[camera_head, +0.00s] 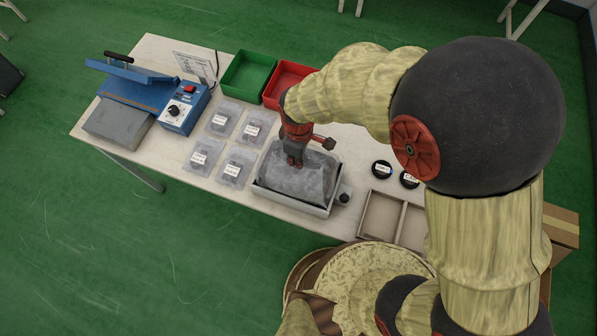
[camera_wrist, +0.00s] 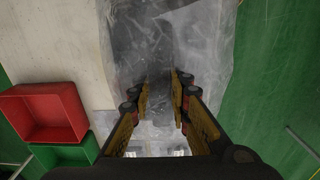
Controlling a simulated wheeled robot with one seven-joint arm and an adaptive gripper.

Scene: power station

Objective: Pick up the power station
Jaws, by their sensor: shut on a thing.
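A grey, translucent-looking wrapped package (camera_head: 318,182), which I take to be the power station, lies in or just over a shallow white tray (camera_head: 290,205) near the table's front edge. I cannot tell whether it is clear of the tray. My gripper (camera_head: 295,162) points down at its top middle and is shut on it. In the wrist view the package (camera_wrist: 185,35) is dark in the middle with a clear crinkled cover. The two fingers of my gripper (camera_wrist: 160,85) stand on either side of its dark part. The fingertips' contact is partly hidden.
A green bin (camera_head: 247,75) and a red bin (camera_head: 285,82) stand behind. Several labelled clear packets (camera_head: 205,152) lie left of the tray. A blue press (camera_head: 140,90) is at the far left. Black round lids (camera_head: 382,169) and a divided box (camera_head: 381,214) are to the right.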

